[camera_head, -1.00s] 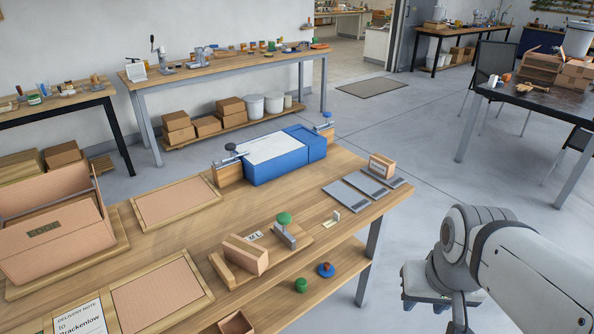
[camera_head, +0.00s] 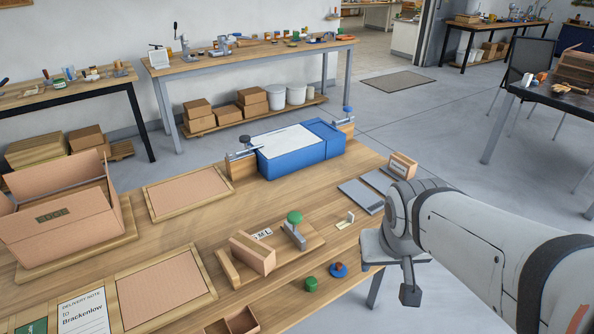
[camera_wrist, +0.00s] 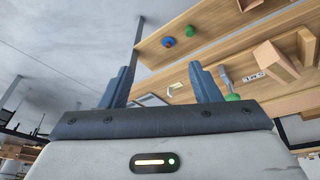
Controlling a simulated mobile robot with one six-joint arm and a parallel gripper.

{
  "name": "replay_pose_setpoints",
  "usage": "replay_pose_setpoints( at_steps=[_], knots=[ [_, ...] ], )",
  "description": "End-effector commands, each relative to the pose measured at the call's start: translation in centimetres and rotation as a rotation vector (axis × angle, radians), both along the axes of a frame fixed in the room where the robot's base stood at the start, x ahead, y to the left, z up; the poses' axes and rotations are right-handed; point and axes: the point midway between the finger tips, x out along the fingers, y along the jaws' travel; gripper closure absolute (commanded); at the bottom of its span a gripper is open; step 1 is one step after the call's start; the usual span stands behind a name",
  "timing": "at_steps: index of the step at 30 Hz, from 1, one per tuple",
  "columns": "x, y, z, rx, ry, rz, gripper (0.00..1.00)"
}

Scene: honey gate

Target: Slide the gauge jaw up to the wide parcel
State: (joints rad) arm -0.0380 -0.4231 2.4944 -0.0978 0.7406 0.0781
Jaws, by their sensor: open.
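The gauge is a wooden board (camera_head: 314,243) with a wooden end block (camera_head: 228,268), near the bench's front. The wide parcel (camera_head: 252,254), a brown carton, sits on it beside the end block; I cannot tell if they touch. The grey gauge jaw (camera_head: 295,236) with a green knob (camera_head: 294,217) stands to the parcel's right, with a gap between them. A label with letters (camera_head: 263,233) lies behind that gap. In the wrist view, my gripper (camera_wrist: 165,85) is open and empty, apart from the green knob (camera_wrist: 232,97) and the parcel (camera_wrist: 276,61).
A green round piece (camera_head: 311,284) and a blue one (camera_head: 338,269) sit near the front edge. A small pale bracket (camera_head: 346,221) stands right of the gauge. Behind are a blue box-shaped unit (camera_head: 290,165), grey plates (camera_head: 360,195) and a small carton (camera_head: 402,165). An open carton (camera_head: 60,232) stands left.

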Motion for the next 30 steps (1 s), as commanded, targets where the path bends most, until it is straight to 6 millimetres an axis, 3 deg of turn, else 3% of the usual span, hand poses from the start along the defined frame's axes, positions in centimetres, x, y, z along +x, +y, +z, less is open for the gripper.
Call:
replay_pose_setpoints(
  at_steps=[1,7,12,15,19,24,30],
  knots=[
    [1.9,-0.5,-1.3,-0.027,-0.048,0.011,0.43],
    [11.2,-1.8,-4.1,-0.111,-0.35,0.122,0.43],
    [17.6,-0.2,-6.0,-0.099,-0.606,0.283,0.43],
    [20.0,2.2,-7.4,-0.023,-0.738,0.403,0.43],
    [21.5,5.8,-9.3,0.131,-0.889,0.557,0.43],
    [20.8,9.7,-10.9,0.366,-1.025,0.71,0.43],
    [19.2,11.8,-11.4,0.562,-1.101,0.796,0.43]
  ],
)
